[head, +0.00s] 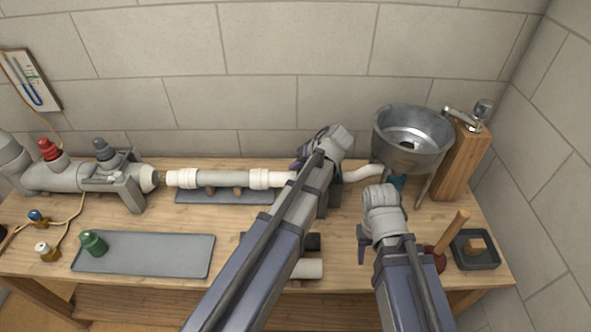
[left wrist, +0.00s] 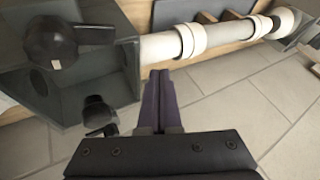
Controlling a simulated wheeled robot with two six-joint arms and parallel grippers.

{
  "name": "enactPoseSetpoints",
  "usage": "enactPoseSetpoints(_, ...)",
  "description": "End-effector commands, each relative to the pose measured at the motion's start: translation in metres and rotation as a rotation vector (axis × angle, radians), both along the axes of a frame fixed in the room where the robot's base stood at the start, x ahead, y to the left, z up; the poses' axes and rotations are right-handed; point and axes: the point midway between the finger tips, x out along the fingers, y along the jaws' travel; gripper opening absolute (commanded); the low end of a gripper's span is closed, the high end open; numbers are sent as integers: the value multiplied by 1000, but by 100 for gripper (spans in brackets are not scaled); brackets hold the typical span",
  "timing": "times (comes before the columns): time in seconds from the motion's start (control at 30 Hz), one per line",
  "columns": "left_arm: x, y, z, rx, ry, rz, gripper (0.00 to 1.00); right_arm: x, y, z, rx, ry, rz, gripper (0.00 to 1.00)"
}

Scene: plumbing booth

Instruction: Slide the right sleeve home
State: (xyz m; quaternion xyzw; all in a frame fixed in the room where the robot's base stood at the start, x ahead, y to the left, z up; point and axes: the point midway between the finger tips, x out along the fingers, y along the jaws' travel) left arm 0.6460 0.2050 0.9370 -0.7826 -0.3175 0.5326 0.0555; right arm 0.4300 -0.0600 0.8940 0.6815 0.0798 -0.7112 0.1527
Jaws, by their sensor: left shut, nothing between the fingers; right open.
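The white pipe (head: 222,178) runs along the back of the bench with two white sleeves. The left sleeve (head: 187,178) is near the valve end. The right sleeve (head: 262,179) sits on the pipe just left of my left gripper (head: 300,163). In the left wrist view, the right sleeve (left wrist: 192,40) is beyond the fingers and apart from them. My left gripper (left wrist: 160,98) is shut and empty, its purple fingers together. My arm hides the pipe joint at the right. My right gripper (head: 396,183) is open below the metal basin, its fingers mostly hidden.
The metal basin (head: 412,140) stands at the back right beside a wooden post (head: 463,160). A grey valve assembly (head: 85,178) is at the left. A plunger (head: 450,235) stands at the right. The wall is close behind.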

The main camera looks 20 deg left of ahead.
Motion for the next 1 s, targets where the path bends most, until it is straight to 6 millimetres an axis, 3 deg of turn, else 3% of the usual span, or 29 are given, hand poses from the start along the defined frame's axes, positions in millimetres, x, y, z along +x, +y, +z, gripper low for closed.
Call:
enactPoseSetpoints(0.03, 3, 6, -16, 0, 0, 2, 0, 0, 0, -16, 0, 0, 0, 50)
enactPoseSetpoints(0.37, 16, 37, -59, 0, 0, 2, 0, 0, 0, -59, 0, 0, 0, 50)
enactPoseSetpoints(0.63, 5, 68, -51, 0, 1, 2, 0, 0, 0, -51, 0, 0, 0, 50)
enactPoseSetpoints(1.0, 3, 75, -51, 0, 1, 0, 0, 0, 0, -51, 0, 0, 0, 50)
